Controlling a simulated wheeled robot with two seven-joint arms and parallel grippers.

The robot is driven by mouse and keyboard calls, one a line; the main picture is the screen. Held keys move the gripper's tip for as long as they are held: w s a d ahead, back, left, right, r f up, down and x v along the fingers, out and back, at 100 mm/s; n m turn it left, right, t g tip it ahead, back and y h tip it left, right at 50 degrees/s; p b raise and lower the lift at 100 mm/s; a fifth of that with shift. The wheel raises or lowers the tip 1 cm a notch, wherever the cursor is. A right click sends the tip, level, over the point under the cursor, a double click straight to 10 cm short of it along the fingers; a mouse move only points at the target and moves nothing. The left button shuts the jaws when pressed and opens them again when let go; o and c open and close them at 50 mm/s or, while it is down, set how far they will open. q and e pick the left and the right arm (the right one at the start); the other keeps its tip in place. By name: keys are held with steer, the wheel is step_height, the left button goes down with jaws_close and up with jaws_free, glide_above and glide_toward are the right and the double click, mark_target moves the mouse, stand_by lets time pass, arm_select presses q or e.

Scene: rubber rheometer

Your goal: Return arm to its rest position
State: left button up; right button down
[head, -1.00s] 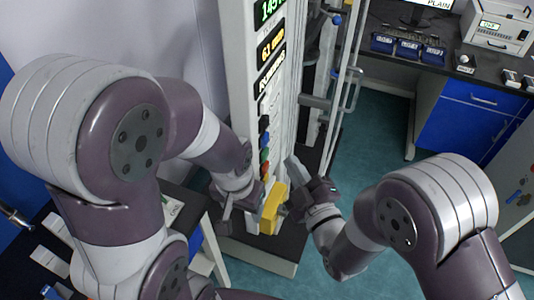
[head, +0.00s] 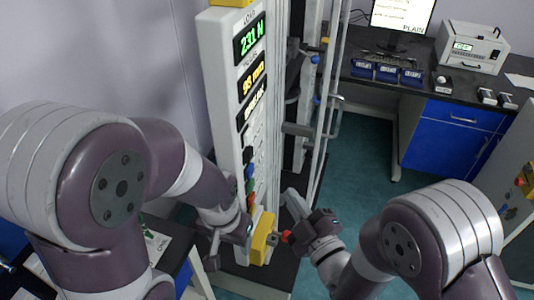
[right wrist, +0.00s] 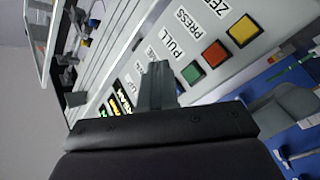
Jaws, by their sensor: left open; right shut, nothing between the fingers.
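The tall light grey machine column (head: 224,120) stands in the middle of the head view. Its green display (head: 250,40) seems to read 231 N, and an orange one sits below. My left gripper (head: 228,246) is open low beside the column, left of a yellow block (head: 262,238). My right gripper (head: 294,204) is right of the block, its fingers shut and empty. The right wrist view shows these shut fingers (right wrist: 157,86) in front of the panel with green (right wrist: 193,72), red (right wrist: 215,54) and yellow (right wrist: 243,30) buttons. Whether they touch it cannot be told.
Clear rails and a metal frame (head: 330,100) stand right of the column. A dark bench (head: 420,88) with a monitor (head: 402,14), blue boxes (head: 386,72) and a white instrument (head: 472,46) is at the back right. Teal floor (head: 365,150) lies open between.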

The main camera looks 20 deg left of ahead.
step_height(320, 180, down, 8)
steer(key=d+m+g+h, duration=0.2)
steer(key=m+g+h, duration=0.1)
steer(key=g+h, duration=0.1)
steer(key=s+d+f+m+g+h, duration=0.4)
steer(key=d+f+m+g+h, duration=0.15)
steer(key=d, duration=0.25)
steer(key=s+d+r+m+g+h, duration=0.1)
steer(key=s+d+r+m, duration=0.1)
steer(key=d, duration=0.5)
steer(key=s+d+r+m+g+h, duration=0.2)
steer(key=d+r+m, duration=0.2)
steer(key=d+m, duration=0.3)
steer(key=shift+s+d+r, duration=0.4)
steer(key=shift+d, duration=0.3)
